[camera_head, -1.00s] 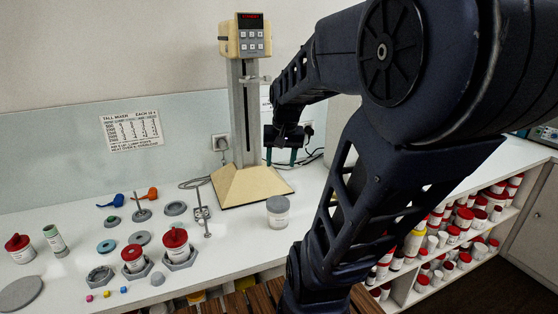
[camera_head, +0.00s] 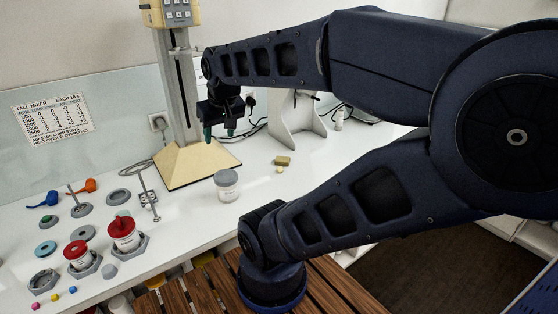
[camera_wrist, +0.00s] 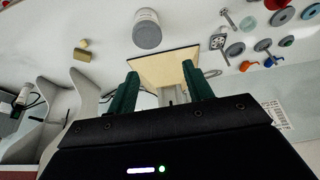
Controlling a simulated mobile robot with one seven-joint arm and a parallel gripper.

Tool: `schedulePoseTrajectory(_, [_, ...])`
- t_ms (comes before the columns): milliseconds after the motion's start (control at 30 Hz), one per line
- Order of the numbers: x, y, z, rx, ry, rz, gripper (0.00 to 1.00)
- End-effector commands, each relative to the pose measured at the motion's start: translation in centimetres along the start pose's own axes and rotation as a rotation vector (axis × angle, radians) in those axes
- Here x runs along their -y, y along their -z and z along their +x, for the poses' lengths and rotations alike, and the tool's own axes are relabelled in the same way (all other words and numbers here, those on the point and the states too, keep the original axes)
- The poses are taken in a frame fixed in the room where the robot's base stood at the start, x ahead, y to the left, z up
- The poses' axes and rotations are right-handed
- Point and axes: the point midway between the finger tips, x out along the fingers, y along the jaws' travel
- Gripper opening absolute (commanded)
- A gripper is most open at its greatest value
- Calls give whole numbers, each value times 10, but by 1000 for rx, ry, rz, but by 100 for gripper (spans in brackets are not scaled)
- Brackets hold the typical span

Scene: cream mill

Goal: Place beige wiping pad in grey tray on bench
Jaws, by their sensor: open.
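A small tan block (camera_head: 283,160), likely the beige wiping pad, lies on the white bench right of the mixer, with a smaller pale yellow piece (camera_head: 280,169) just in front of it. In the wrist view the block (camera_wrist: 82,55) is at upper left, left of the fingers. My gripper (camera_head: 219,135) is open and empty, with green fingers, above the bench by the mixer column. In the wrist view its fingers (camera_wrist: 157,75) are spread apart and the block is outside them. I cannot make out a grey tray in either current view.
The tall mixer with a cream base (camera_head: 190,165) stands left of my gripper. A grey-lidded white jar (camera_head: 228,185) is in front. A pale grey stand (camera_head: 296,125) and cables are behind the block. Red-lidded jars (camera_head: 123,233) and small parts fill the left bench.

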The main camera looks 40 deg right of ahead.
Motion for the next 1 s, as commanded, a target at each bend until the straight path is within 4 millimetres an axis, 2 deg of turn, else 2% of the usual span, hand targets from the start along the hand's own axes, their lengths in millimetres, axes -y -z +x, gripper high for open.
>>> schedulePoseTrajectory(167, [-12, 16, 8, 35, -8, -37, 51])
schedulePoseTrajectory(467, [-57, 60, 43, 151, -34, -179, 51])
schedulePoseTrajectory(700, [-100, 88, 79, 253, -49, -298, 51])
schedulePoseTrajectory(1000, [-159, 112, 131, 394, -54, -449, 51])
